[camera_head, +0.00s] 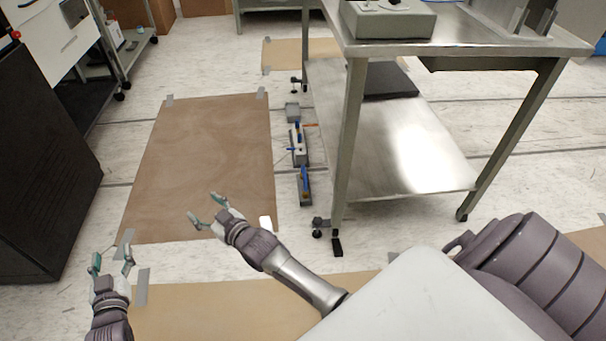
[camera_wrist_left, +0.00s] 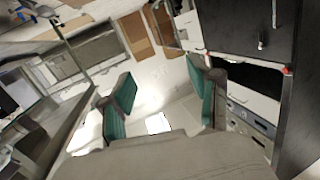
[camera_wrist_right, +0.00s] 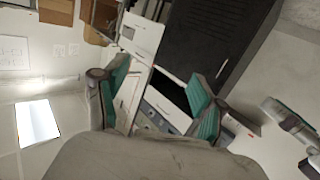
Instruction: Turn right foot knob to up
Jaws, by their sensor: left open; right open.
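A steel table (camera_head: 352,130) stands right of centre in the head view. At the bottom of its near leg is a dark caster foot (camera_head: 319,227) with a black pedal-like part (camera_head: 337,246). Another foot (camera_head: 463,214) is under its right leg. I cannot tell which part is the right foot knob, or its setting. My left gripper (camera_head: 112,261) is open and empty at the lower left, far from the table. My right gripper (camera_head: 206,209) is open and empty, left of the near foot and apart from it. Both wrist views show spread, empty fingers.
Small blue-and-grey devices (camera_head: 299,150) stand in a row on the floor left of the table. Brown paper (camera_head: 205,150) is taped on the floor. A black cabinet (camera_head: 40,160) stands at the left. A grey box (camera_head: 388,22) sits on the tabletop.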

